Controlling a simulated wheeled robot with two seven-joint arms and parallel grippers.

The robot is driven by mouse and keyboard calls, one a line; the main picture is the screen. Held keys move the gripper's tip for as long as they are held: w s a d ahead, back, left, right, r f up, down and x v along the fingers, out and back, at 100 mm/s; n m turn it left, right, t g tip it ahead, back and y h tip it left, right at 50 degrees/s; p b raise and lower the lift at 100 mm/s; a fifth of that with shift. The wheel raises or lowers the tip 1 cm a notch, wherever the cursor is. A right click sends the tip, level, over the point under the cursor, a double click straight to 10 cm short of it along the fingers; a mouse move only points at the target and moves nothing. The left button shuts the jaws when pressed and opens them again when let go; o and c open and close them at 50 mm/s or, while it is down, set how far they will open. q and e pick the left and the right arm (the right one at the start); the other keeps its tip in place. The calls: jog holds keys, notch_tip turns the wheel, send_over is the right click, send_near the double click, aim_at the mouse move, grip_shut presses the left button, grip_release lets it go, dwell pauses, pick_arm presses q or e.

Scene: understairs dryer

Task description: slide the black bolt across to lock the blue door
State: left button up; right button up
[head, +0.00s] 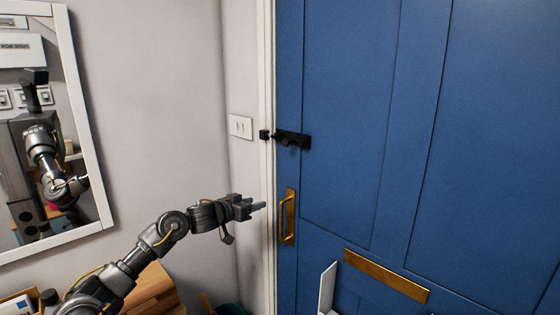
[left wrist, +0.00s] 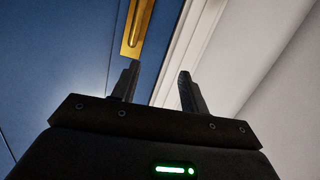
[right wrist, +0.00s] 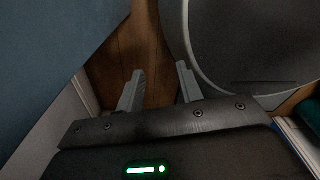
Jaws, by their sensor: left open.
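The black bolt (head: 292,140) is mounted near the left edge of the blue door (head: 345,120). Its black keeper (head: 264,134) sits on the white frame, with a small gap between the two. My left gripper (head: 262,207) is open and empty, below the bolt and to the left of the brass pull handle. In the left wrist view its two fingers (left wrist: 158,85) are apart, with the door's edge and frame beyond them. My right gripper (right wrist: 159,85) is out of the head view; in its wrist view the fingers are apart and empty above a wooden floor.
The brass pull handle (head: 288,217) and a brass letter plate (head: 387,276) are on the door. A white switch (head: 240,127) is on the wall. A mirror (head: 50,130) hangs at left, above wooden furniture (head: 150,292). A round grey object (right wrist: 255,45) is near my right gripper.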

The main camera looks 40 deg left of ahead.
aim_at(284, 144)
pick_arm(q)
jog(key=s+d+r+m+t+h, duration=0.1)
jog(key=s+d+r, duration=0.2)
jog(key=r, duration=0.7)
jog(key=s+d+r+m+t+h, duration=0.1)
jog(key=s+d+r, duration=0.15)
jog(key=r, duration=0.75)
jog(key=w+p, duration=0.1)
jog(key=w, duration=0.2)
jog(key=w+d+p, duration=0.1)
jog(key=w+p, duration=0.1)
jog(key=w, duration=0.2)
jog(key=w+p, duration=0.2)
jog(key=w, duration=0.1)
jog(key=shift+w+d, duration=0.2)
jog(key=shift+w, duration=0.4)
jog(key=shift+f, duration=0.1)
